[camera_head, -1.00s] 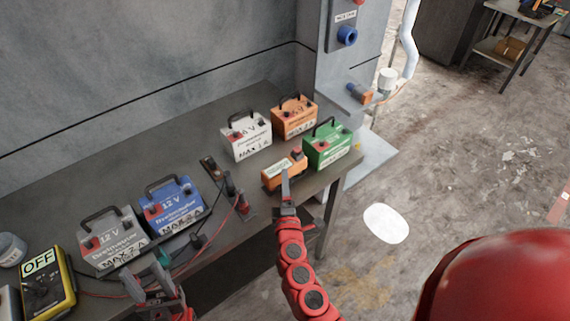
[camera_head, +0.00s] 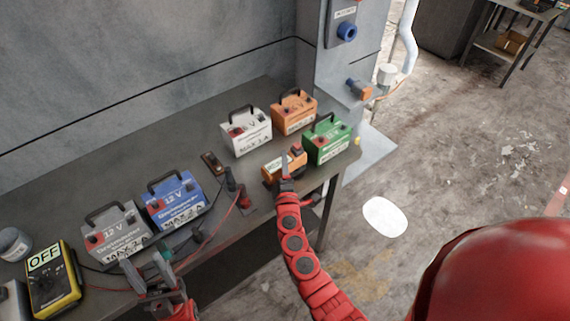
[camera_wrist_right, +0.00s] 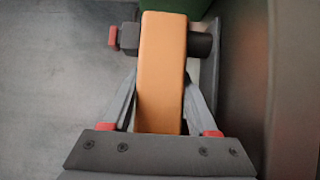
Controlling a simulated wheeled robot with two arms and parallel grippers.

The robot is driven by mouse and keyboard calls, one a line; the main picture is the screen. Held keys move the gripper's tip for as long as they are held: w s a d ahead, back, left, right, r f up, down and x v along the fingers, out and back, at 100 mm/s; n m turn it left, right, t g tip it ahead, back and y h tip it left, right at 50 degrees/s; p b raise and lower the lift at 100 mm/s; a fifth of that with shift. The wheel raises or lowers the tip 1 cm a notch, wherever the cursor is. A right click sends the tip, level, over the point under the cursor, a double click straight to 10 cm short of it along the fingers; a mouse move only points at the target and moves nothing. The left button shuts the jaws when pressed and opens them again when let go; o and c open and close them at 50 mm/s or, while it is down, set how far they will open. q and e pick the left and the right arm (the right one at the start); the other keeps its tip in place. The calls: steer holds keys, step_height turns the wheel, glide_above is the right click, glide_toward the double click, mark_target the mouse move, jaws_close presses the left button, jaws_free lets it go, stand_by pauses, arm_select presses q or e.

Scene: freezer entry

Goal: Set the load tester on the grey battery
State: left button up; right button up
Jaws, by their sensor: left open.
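The load tester (camera_head: 284,166) is a small orange box with dark parts. It sits at the table's front edge, before the green battery. My right gripper (camera_head: 285,178) is at it. In the right wrist view the orange body (camera_wrist_right: 161,75) lies between the two fingers (camera_wrist_right: 160,92); I cannot tell whether they press on it. My left gripper (camera_head: 150,268) is open and empty, in front of the grey and blue batteries.
A blue battery (camera_head: 174,201) stands right beside the grey one. White (camera_head: 246,132), orange (camera_head: 294,113) and green (camera_head: 327,142) batteries stand at the right. A yellow multimeter (camera_head: 53,279) marked OFF lies at the left. Cables and clamps (camera_head: 232,188) lie along the front edge.

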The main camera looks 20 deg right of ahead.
jaws_close()
stand_by(0.3)
steer(key=shift+r, duration=0.45)
step_height(320, 180, up, 3)
steer(key=shift+r+p, duration=0.1)
steer(key=shift+p, duration=0.7)
steer(key=s+r+b, duration=0.1)
steer(key=s+r, duration=0.1)
steer(key=s, duration=0.6)
steer(key=s+a+r, duration=0.1)
steer(key=s+r, duration=0.2)
steer(key=s, duration=0.5)
steer(key=shift+b, duration=0.35)
